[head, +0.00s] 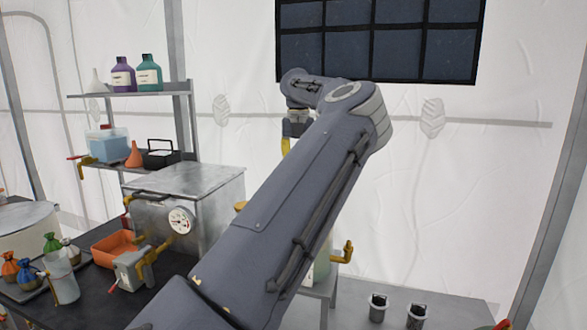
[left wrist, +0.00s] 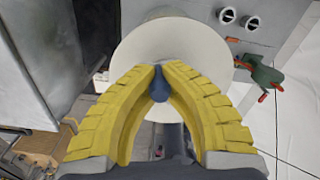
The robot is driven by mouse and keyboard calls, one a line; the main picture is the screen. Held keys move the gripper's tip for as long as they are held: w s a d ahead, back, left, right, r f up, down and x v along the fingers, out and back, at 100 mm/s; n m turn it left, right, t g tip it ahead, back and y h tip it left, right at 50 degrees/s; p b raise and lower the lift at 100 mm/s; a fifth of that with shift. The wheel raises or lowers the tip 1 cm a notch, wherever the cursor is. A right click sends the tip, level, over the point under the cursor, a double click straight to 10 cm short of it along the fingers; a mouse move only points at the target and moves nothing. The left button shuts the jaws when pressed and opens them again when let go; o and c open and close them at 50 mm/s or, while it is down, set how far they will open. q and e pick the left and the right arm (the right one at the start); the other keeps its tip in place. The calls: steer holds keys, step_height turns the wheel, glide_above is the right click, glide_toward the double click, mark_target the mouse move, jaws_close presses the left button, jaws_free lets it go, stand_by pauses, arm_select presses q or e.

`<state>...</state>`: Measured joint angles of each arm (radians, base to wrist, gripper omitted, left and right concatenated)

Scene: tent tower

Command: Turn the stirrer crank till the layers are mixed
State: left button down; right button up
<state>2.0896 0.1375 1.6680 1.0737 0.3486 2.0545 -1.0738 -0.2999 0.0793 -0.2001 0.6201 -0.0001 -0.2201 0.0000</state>
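My left gripper (left wrist: 158,70) shows in the left wrist view with its two yellow fingers closing around a dark blue knob (left wrist: 159,88), which looks like the crank's handle. Below the knob is a round off-white disc (left wrist: 135,58). In the head view a yellow finger of the left gripper (head: 285,146) shows beneath the bent wrist. A pale green vessel (head: 320,264) with a yellow tap (head: 344,252) stands mostly behind my arm. The crank and the layers are hidden there. My right gripper is in neither view.
A metal box with a gauge (head: 180,220), an orange tray (head: 117,246) and tied pouches (head: 52,242) stand at the left. A shelf (head: 140,89) holds bottles. The white tent wall is behind.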

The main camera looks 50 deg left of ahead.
arm_select(q)
steer(key=m, duration=0.2)
steer(key=w+d+m, duration=0.2)
steer(key=m, duration=0.1)
steer(key=shift+f+m, duration=0.15)
steer(key=shift+m, duration=0.15)
steer(key=shift+w+d+m, duration=0.1)
steer(key=shift+d+m, duration=0.25)
steer(key=shift+m, duration=0.65)
steer(key=shift+w+d+m, duration=0.1)
steer(key=shift+d+m, duration=0.2)
steer(key=shift+m, duration=0.7)
steer(key=c, duration=1.6)
jaws_free()
steer(key=shift+s, duration=0.15)
steer(key=o, duration=0.3)
steer(key=shift+o, duration=0.2)
steer(key=shift+r, duration=0.2)
step_height(320, 180, up, 12)
